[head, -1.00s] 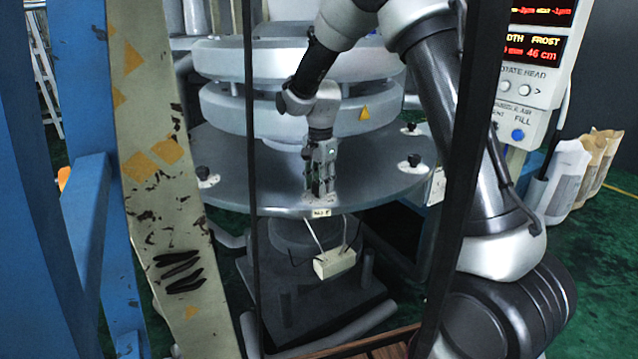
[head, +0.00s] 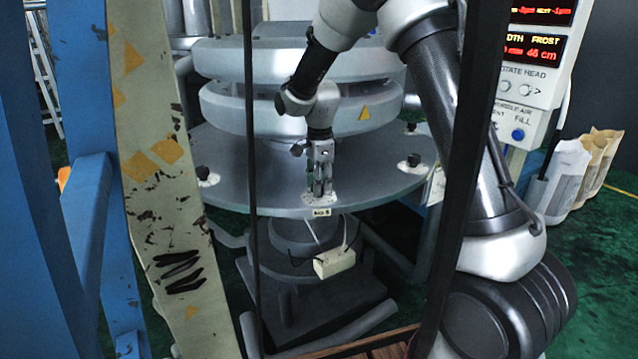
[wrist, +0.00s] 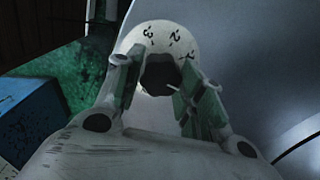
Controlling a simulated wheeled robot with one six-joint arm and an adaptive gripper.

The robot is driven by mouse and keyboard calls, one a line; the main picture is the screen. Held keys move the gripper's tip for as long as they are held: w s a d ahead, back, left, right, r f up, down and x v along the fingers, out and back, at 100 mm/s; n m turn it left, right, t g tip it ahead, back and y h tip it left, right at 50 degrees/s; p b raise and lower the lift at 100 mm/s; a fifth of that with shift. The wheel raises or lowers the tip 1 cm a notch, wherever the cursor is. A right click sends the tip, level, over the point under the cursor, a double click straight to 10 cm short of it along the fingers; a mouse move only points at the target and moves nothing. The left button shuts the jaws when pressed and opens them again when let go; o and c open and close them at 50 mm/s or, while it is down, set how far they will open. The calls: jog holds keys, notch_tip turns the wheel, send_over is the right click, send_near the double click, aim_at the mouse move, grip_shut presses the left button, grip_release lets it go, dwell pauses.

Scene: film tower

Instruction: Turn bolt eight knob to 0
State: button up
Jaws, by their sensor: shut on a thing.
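The bolt eight knob is a dark knob (wrist: 160,77) on a round white dial (wrist: 158,38) at the front edge of the grey round plate. In the wrist view my gripper (wrist: 160,92) has one finger on each side of the knob and is shut on it. Marks that look like 3, 2 and 1 show on the dial's far side; the rest of the dial is hidden by the fingers. A pointer-like pale line shows at the knob's right. In the head view my gripper (head: 321,192) points straight down over the dial, above a small label (head: 322,212).
Other black knobs on white dials sit on the grey plate (head: 270,190), at its left (head: 204,175) and right (head: 410,162). A pale block (head: 334,263) hangs below the plate. Dark upright bars and a control panel (head: 530,80) stand nearby.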

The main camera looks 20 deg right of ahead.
jog(key=shift+w, duration=0.1)
jog(key=o, duration=1)
notch_tip(320, 180, up, 12)
jog(key=shift+s, duration=0.25)
